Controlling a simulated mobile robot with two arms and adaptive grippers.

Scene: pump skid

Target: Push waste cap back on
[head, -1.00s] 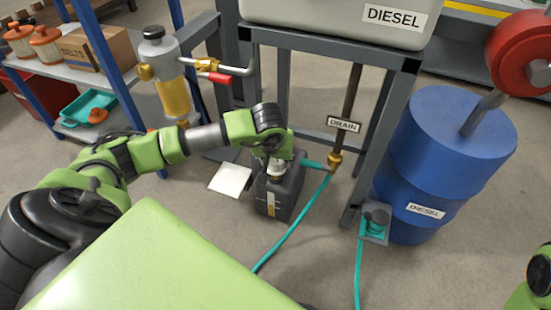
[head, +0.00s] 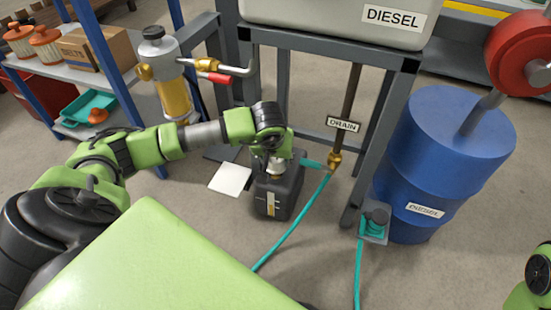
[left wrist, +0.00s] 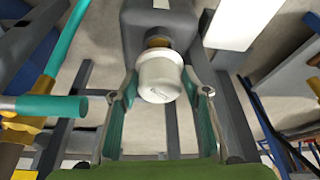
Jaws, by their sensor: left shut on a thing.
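A dark waste canister (head: 286,200) with a pale label strip stands on the floor by the frame's feet. My left gripper (head: 272,158) reaches down over its top. In the left wrist view, the gripper (left wrist: 161,86) is shut on a white cap (left wrist: 160,78), one finger on each side. The cap is in line with the brownish neck (left wrist: 159,42) of the canister, which also shows there (left wrist: 158,18). A strip of the neck shows between cap and canister body; I cannot tell whether the cap is fully seated. My right gripper is out of view.
A drain pipe with a brass valve (head: 335,158) and teal handle is close right of the canister. A teal hose (head: 296,233) crosses the floor. A white sheet (head: 230,179) lies left of it. A blue diesel drum (head: 440,165) stands right.

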